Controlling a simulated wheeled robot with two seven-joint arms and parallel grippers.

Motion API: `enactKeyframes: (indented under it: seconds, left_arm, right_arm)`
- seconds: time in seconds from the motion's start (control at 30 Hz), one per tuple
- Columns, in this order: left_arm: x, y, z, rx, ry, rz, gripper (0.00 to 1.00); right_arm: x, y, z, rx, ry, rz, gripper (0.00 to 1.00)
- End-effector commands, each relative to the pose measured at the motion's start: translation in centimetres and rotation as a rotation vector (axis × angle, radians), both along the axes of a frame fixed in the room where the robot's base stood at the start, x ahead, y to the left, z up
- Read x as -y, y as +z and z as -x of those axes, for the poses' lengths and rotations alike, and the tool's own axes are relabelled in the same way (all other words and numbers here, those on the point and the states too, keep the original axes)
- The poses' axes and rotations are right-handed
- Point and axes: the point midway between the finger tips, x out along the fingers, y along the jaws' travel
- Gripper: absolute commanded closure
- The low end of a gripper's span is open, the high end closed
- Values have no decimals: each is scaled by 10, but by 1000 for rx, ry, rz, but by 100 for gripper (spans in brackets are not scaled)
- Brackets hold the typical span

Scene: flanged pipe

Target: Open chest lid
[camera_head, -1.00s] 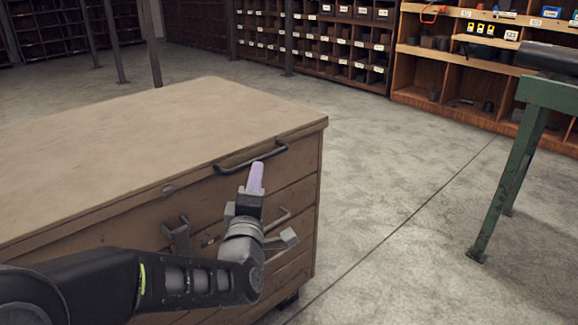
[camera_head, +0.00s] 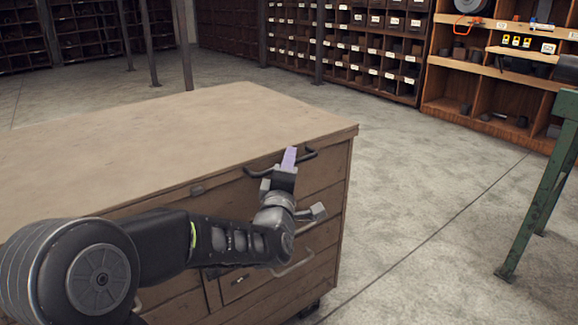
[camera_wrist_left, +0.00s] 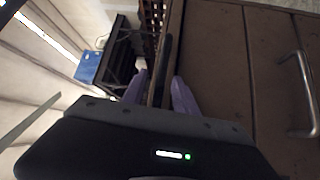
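The chest is a brown wooden cabinet with a flat lid (camera_head: 170,135), which lies shut in the head view. A dark bar handle (camera_head: 262,173) is fixed along the lid's front edge, near the right corner. My left gripper (camera_head: 289,156) is at this handle, its purple fingertips overlapping it in the picture. In the left wrist view the two purple fingers (camera_wrist_left: 158,78) are spread apart. The dark handle (camera_wrist_left: 164,62) shows in line with the gap between them; whether it lies fully between the fingers I cannot tell. My right gripper is not in view.
Drawers with metal handles (camera_wrist_left: 301,95) fill the chest's front below the lid. A green-legged stand (camera_head: 545,200) is at the right. Shelves with bins (camera_head: 365,50) line the back. The concrete floor right of the chest is clear.

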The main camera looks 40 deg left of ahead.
Motion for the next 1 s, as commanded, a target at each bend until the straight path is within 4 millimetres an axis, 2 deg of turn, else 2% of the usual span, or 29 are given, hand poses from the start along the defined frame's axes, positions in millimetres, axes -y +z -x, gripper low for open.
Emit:
enactKeyframes:
  seconds: [0.2,0.6,1.0]
  left_arm:
    - [0,0,0,0,0,0,67]
    - [0,0,0,0,0,0,100]
    - [0,0,0,0,0,0,100]
  right_arm:
    - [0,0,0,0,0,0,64]
    - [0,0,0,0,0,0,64]
    - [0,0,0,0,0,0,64]
